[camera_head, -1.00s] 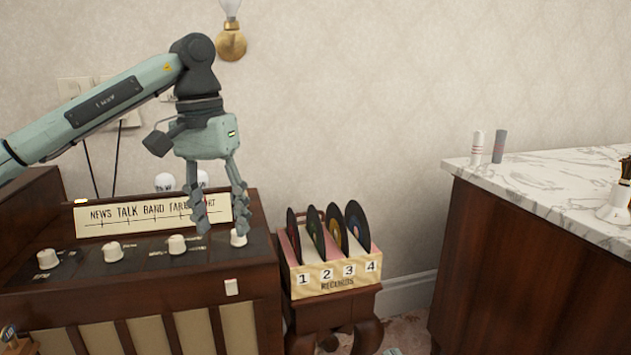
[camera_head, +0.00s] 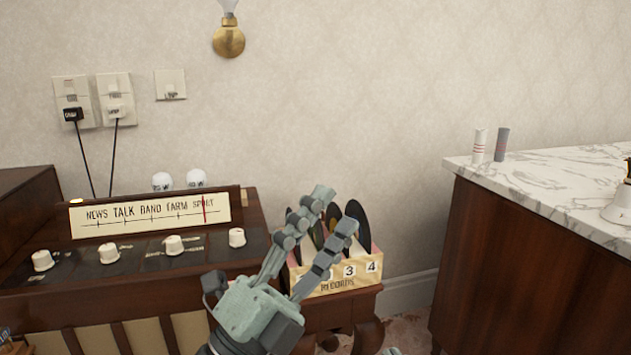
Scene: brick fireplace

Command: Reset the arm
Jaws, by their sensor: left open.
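My left gripper (camera_head: 335,213) is low in the middle of the head view, its fingers pointing up and to the right. Its two fingers are spread apart with nothing between them. It is in front of the record box (camera_head: 335,287) and hides part of the box and its records. I cannot tell how far it is from the box.
A wooden radio (camera_head: 100,287) with several white knobs and a lettered dial (camera_head: 150,214) stands at the left. A marble-topped cabinet (camera_head: 570,180) stands at the right with two small shakers (camera_head: 490,145). Plugs (camera_head: 73,114) sit in wall sockets.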

